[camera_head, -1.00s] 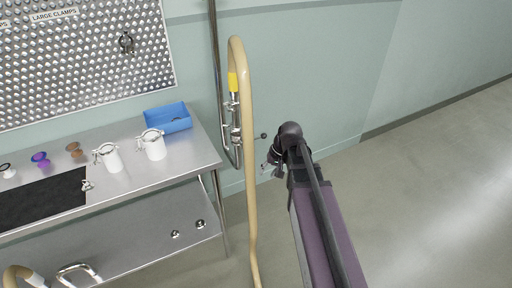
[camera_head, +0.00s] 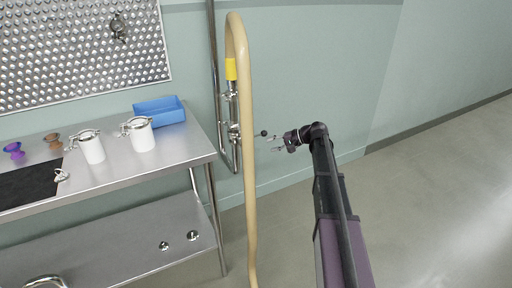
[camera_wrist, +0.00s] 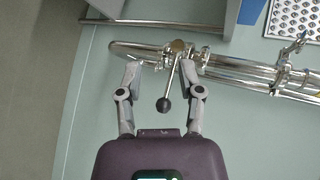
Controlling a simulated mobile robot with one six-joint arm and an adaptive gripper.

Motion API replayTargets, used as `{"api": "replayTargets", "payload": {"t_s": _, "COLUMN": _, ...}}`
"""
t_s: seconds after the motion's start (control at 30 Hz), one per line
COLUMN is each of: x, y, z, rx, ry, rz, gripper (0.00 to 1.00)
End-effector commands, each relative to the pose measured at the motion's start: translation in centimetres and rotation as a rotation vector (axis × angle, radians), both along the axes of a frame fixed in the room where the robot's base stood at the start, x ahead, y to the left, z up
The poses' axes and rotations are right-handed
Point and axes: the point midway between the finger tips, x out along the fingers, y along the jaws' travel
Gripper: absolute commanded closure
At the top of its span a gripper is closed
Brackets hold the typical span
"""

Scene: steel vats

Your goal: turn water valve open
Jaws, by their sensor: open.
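The water valve is part of the steel piping (camera_head: 233,125) on the wall, partly behind a tan hose. Its lever (camera_head: 262,134) sticks out to the right and ends in a dark ball knob. My gripper (camera_head: 276,143) is open and empty, just right of the knob. In the wrist view the lever (camera_wrist: 171,84) points down toward my gripper (camera_wrist: 163,80), with its black knob (camera_wrist: 163,105) between the two open fingers. Neither finger visibly touches the lever.
The tan hose (camera_head: 247,190) hangs in front of the pipe. A steel table (camera_head: 185,158) at left holds white canisters (camera_head: 141,136) and a blue bin (camera_head: 160,110). The wall and floor at right are clear.

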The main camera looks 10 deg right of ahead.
Motion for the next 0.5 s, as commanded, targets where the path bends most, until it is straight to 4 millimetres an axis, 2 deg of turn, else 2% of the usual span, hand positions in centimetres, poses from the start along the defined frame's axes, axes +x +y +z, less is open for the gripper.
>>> {"api": "replayTargets", "payload": {"t_s": 0.03, "x": 1.6, "y": -1.1, "z": -1.5, "rx": 0.037, "ry": -0.008, "rz": -0.015, "gripper": 0.52}}
{"api": "replayTargets", "payload": {"t_s": 0.2, "x": 4.8, "y": -3.8, "z": -2.4, "rx": 0.161, "ry": -0.036, "rz": -0.06, "gripper": 0.52}}
{"api": "replayTargets", "payload": {"t_s": 0.33, "x": 6.5, "y": -5.6, "z": -2.7, "rx": 0.236, "ry": -0.055, "rz": -0.086, "gripper": 0.52}}
{"api": "replayTargets", "payload": {"t_s": 0.5, "x": 7.7, "y": -7.1, "z": -2.7, "rx": 0.296, "ry": -0.069, "rz": -0.105, "gripper": 0.52}}
